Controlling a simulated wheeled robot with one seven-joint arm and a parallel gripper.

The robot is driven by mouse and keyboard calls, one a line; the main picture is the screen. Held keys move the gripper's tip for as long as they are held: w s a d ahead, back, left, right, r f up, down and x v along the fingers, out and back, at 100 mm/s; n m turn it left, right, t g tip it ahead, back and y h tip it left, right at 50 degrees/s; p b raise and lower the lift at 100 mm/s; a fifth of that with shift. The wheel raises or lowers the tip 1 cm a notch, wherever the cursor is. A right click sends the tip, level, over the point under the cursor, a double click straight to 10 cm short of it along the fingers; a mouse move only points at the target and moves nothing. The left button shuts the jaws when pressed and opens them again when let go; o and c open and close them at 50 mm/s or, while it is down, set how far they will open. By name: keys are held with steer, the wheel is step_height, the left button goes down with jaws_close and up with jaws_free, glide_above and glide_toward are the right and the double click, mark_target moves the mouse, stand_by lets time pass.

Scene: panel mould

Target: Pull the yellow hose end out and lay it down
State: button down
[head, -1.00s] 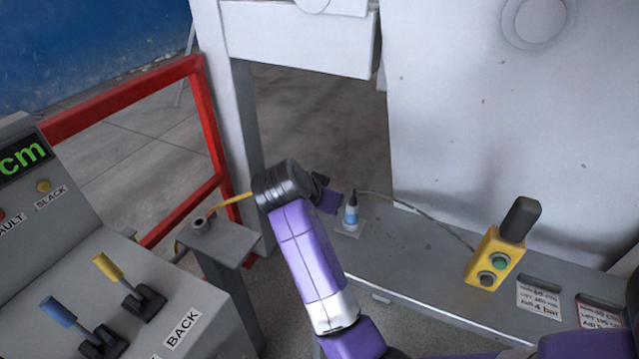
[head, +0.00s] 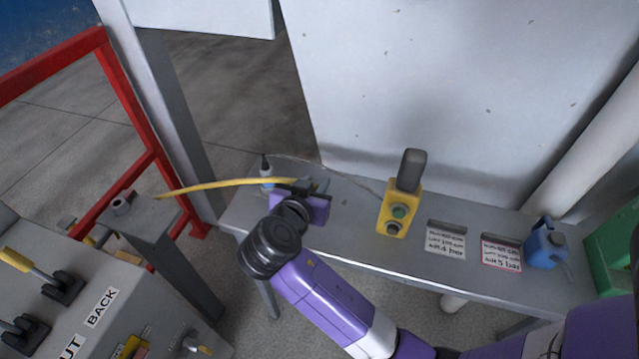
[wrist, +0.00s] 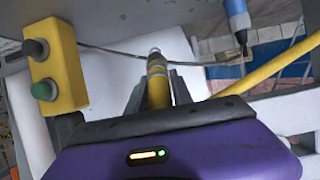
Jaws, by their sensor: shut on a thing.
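My gripper (head: 312,187) is shut on the yellow hose (head: 222,184) and holds it above the grey bench (head: 345,225). In the wrist view the hose end (wrist: 155,72), with a pale metal tip, sticks out between the two fingers (wrist: 156,95). From the gripper the hose runs left in the head view toward the grey post (head: 150,225) with a round socket (head: 122,203) on top. Where the hose goes near the post is hard to tell. The hose also crosses the right of the wrist view.
On the bench are a blue-capped bottle (head: 266,172) behind the hose, a yellow button box (head: 399,210) with a thin cable, two label cards (head: 446,240) and a blue can (head: 545,245). Bare bench lies before the button box. A red rail (head: 120,95) stands left.

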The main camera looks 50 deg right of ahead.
steer(key=shift+f, duration=0.1)
steer(key=shift+f+b, duration=2.9)
steer(key=shift+f, duration=1.25)
steer(key=c, duration=1.1)
jaws_free()
steer(key=shift+o, duration=0.2)
steer(key=b+v, duration=0.1)
steer(key=v, duration=0.7)
steer(key=shift+f+b, duration=0.15)
steer(key=shift+b, duration=0.15)
